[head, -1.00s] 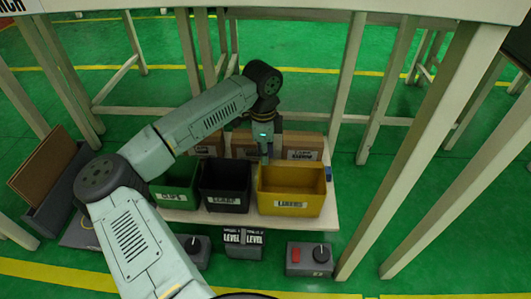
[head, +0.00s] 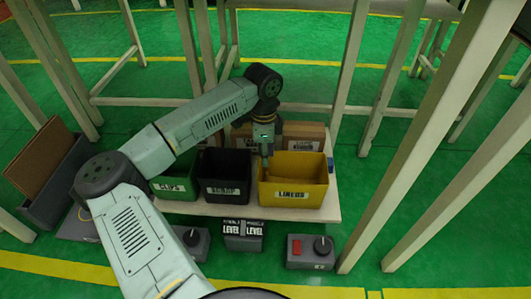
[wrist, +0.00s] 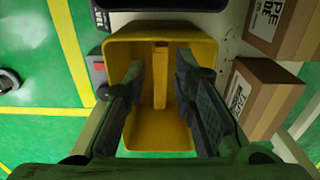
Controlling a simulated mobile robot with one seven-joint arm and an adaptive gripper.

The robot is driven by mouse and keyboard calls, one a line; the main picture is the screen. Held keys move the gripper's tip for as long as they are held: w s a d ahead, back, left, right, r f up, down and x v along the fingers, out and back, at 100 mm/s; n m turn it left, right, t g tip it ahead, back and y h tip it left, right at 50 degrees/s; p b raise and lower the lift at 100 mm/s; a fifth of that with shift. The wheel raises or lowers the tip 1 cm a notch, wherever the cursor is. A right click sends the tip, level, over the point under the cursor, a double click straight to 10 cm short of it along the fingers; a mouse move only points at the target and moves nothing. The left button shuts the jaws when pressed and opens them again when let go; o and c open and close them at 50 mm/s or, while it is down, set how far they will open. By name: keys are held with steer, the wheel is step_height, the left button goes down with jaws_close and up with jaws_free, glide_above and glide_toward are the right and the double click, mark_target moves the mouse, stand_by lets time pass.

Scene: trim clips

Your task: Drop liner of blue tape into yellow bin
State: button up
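The yellow bin (head: 308,166), labelled LINERS, stands on the low board at the right end of the bin row. It fills the middle of the wrist view (wrist: 165,138). My gripper (head: 265,157) is at the left part of the bin's opening in the head view. In the wrist view its two fingers (wrist: 160,85) are apart with a clear gap, pointing into the bin. A narrow tan-yellow strip (wrist: 160,75) shows between and beyond the fingers, apparently inside the bin. I cannot tell for certain that it is the liner. No blue tape is recognisable.
A black SCRAP bin (head: 224,170) and a green CLIPS bin (head: 176,178) stand left of the yellow bin. Cardboard boxes (head: 304,134) stand behind. A LEVEL box (head: 244,233) and a control box with a red button (head: 309,254) are in front. Table legs (head: 425,130) rise at the right.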

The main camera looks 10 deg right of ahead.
steer(key=shift+o, duration=1.3)
steer(key=shift+r, duration=0.15)
step_height(320, 180, up, 12)
steer(key=shift+a, duration=0.1)
